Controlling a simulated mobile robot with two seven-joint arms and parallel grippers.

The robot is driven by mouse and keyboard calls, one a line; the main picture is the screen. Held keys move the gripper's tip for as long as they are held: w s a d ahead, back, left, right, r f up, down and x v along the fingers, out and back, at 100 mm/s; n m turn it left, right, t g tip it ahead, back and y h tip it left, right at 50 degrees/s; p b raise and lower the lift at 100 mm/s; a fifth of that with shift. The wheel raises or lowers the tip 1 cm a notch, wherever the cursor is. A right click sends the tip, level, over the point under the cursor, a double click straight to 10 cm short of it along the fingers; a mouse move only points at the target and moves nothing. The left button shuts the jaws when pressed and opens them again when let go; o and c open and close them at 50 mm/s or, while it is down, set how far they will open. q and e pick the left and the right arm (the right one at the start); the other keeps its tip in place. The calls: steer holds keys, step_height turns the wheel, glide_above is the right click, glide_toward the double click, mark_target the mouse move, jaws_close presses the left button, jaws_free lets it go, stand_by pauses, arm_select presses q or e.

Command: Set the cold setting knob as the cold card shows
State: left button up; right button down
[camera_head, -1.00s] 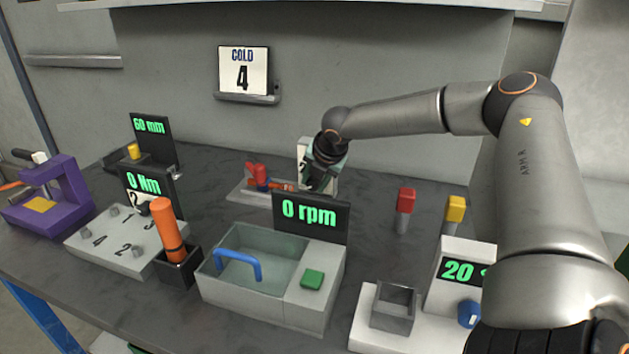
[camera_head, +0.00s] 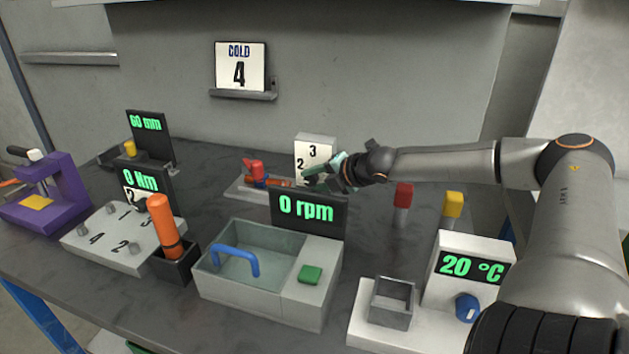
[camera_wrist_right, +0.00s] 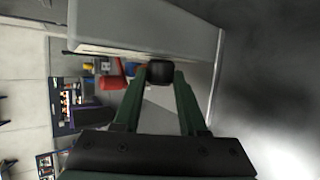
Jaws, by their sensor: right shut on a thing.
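The cold card (camera_head: 240,68) hangs on the back wall and reads COLD 4. A white upright panel (camera_head: 328,143) at the back of the bench shows the numbers 3 and 2; the rest of its face is covered. My right gripper (camera_head: 322,181) is at the front of this panel, coming from the right. In the right wrist view, my green fingers are shut on a dark, rounded knob (camera_wrist_right: 160,72) against the pale panel box (camera_wrist_right: 150,30). The knob's pointer direction cannot be made out. My left gripper is not in view.
The 0 rpm display (camera_head: 308,212) stands just in front of the gripper. A red block (camera_head: 403,196) and a yellow block (camera_head: 453,205) stand to the right.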

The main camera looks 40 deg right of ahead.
stand_by(0.5)
steer(key=shift+c, duration=2.2)
jaws_free()
